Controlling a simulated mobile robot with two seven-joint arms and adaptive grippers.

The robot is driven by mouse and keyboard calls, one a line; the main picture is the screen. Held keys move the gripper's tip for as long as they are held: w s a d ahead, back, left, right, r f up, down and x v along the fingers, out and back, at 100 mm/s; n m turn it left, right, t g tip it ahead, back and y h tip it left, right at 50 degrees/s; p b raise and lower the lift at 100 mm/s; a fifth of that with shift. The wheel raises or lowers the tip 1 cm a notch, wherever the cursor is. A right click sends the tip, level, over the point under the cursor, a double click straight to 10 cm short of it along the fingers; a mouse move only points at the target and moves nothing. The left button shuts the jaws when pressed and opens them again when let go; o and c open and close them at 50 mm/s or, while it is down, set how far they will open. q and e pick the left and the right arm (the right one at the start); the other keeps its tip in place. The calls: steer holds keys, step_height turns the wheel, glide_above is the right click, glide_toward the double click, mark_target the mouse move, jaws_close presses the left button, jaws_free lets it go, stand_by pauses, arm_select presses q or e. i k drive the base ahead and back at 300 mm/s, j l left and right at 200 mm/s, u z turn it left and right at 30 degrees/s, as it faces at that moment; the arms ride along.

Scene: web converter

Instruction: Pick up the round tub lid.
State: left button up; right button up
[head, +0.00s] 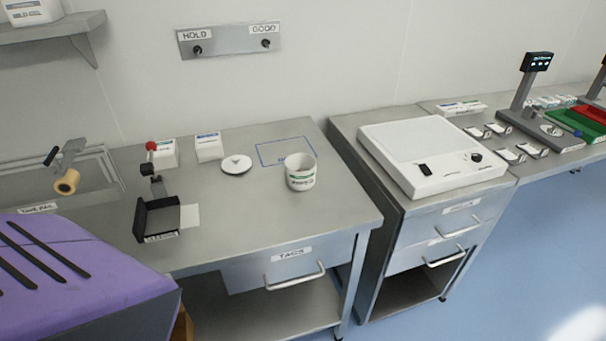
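The round tub lid (237,164) is a small white disc with a small dark mark on it. It lies flat on the grey metal bench (255,215) in the head view, left of centre. The tub's top looks open. Neither of my grippers is in view.
White boxes (208,147) stand behind the lid. A blue-outlined rectangle (268,151) is marked behind the tub. A black device with a red knob (152,146) stands left of the lid. The bench front is clear. A white flat machine (432,152) sits right.

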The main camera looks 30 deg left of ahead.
mark_target(235, 164)
steer(key=u, duration=1.5)
